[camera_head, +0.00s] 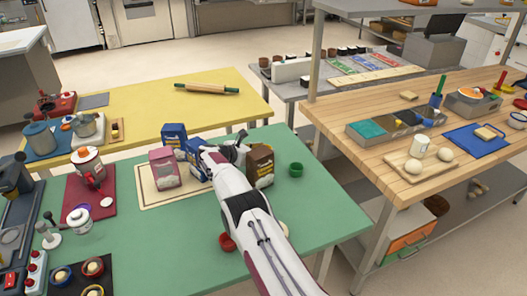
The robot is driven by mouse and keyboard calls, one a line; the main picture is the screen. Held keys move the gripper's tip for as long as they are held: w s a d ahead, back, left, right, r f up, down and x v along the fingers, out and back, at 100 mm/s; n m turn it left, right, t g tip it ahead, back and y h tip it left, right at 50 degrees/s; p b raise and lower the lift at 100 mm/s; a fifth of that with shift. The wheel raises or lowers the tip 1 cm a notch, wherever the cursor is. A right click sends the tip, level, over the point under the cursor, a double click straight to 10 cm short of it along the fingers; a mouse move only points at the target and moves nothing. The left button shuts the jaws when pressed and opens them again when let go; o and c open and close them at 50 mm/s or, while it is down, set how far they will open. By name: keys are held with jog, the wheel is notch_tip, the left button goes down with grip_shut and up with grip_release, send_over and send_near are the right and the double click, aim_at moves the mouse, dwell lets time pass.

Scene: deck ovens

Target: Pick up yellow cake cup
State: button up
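A small pale yellow round thing (283,228) on the green table (330,208) may be the yellow cake cup. It is largely hidden behind my arm, so I cannot be sure. A red cup (227,242) lies to the left of my arm and a green cup (296,169) stands to its right. My gripper (232,150) is over the far part of the green table, between the blue bags and the brown bag, away from the cups. Its fingers are dark and small, and I cannot tell whether they are open or hold anything.
A pink bag (164,168), blue bags (174,134) and a brown bag (261,165) stand close around my gripper. A red mat (96,195) with a mixer is on the left. A yellow table (150,95) and a wooden counter (350,109) border the green table. Its right front is clear.

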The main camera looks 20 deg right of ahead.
notch_tip(320, 180, up, 10)
dwell(0.7)
jog(key=shift+f, duration=0.1)
dwell(0.5)
